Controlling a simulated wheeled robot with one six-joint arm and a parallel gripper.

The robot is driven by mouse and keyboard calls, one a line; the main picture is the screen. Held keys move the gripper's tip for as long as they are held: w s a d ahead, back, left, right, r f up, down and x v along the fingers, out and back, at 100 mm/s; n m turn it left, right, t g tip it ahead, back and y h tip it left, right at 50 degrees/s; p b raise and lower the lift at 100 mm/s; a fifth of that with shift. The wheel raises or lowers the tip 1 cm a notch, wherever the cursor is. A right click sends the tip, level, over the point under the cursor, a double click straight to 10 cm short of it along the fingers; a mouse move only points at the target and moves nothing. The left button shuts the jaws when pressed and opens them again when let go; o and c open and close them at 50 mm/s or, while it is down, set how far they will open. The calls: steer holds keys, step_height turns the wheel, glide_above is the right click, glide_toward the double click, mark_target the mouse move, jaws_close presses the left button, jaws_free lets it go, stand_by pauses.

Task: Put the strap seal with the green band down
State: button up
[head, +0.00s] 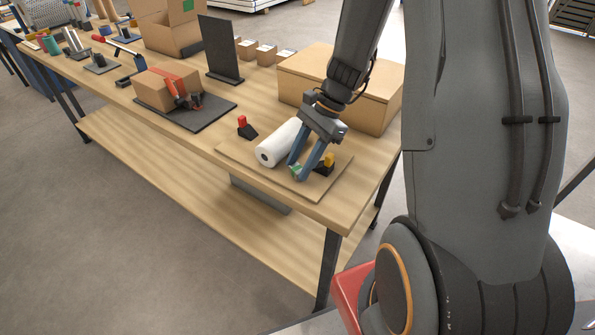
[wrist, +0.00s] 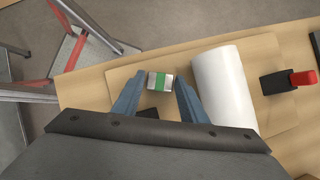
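The strap seal with the green band (head: 295,171) is a small pale metal piece at the fingertips, low over the front part of a thin wooden board (head: 232,152). In the wrist view the strap seal (wrist: 160,82) lies crosswise between the two blue fingertips, its ends against them. My gripper (head: 297,172) points down and is shut on it; it also shows in the wrist view (wrist: 160,80). I cannot tell whether the seal's underside touches the board.
A white roll (head: 277,144) lies on the board beside my gripper. A black block with a yellow top (head: 326,164) is at its right, and one with a red top (head: 244,127) at its left. A large carton (head: 300,78) stands behind. The board's front strip looks clear.

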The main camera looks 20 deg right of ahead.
steer(key=c, duration=0.7)
steer(key=shift+d+r, duration=0.1)
steer(key=shift+r, duration=0.05)
steer(key=shift+s+r+b, duration=0.1)
steer(key=shift+r+b, duration=0.1)
steer(key=shift+b, duration=0.2)
step_height(320, 180, up, 6)
steer(key=shift+s+d+r+b, duration=0.15)
steer(key=shift+r+b, duration=0.1)
steer(key=shift+b, duration=0.5)
steer(key=s+d+b, duration=0.3)
steer(key=s+d, duration=0.8)
steer(key=s, duration=0.4)
steer(key=shift+s+d, duration=0.15)
steer(key=shift+s, duration=0.2)
steer(key=shift+d, duration=0.1)
